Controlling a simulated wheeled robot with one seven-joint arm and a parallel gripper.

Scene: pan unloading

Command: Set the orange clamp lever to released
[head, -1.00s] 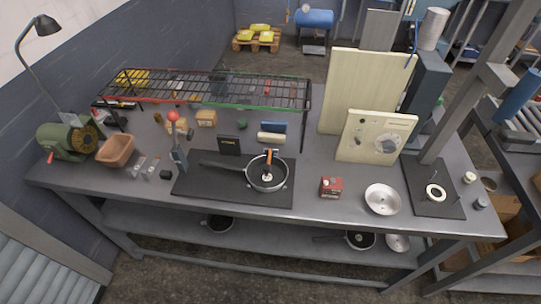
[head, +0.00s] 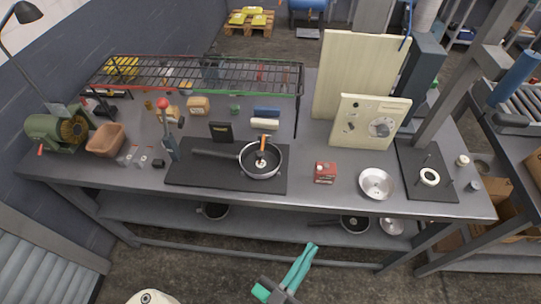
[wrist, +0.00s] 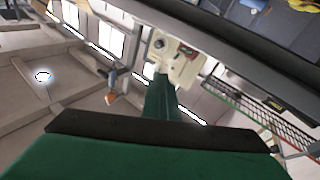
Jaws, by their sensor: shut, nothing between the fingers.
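The orange clamp lever (head: 263,141) stands roughly upright over the black-handled pan (head: 278,172), with a small pale piece beneath it. The pan rests on a dark mat (head: 220,184) on the workbench. How the lever's clamp is latched is too small to tell. My gripper (head: 312,246) is in front of the bench at the bottom of the head view, well apart from the lever. Its green fingers are shut together and empty. In the wrist view the green fingers (wrist: 161,82) point away from the camera; a small orange item there cannot be identified surely.
A wire rack (head: 200,75) stands behind the pan. A red-knobbed lever (head: 163,104) stands left of the pan handle. A red box (head: 325,173), a metal bowl (head: 376,184) and a cream panel (head: 370,122) are to the right. The floor before the bench is clear.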

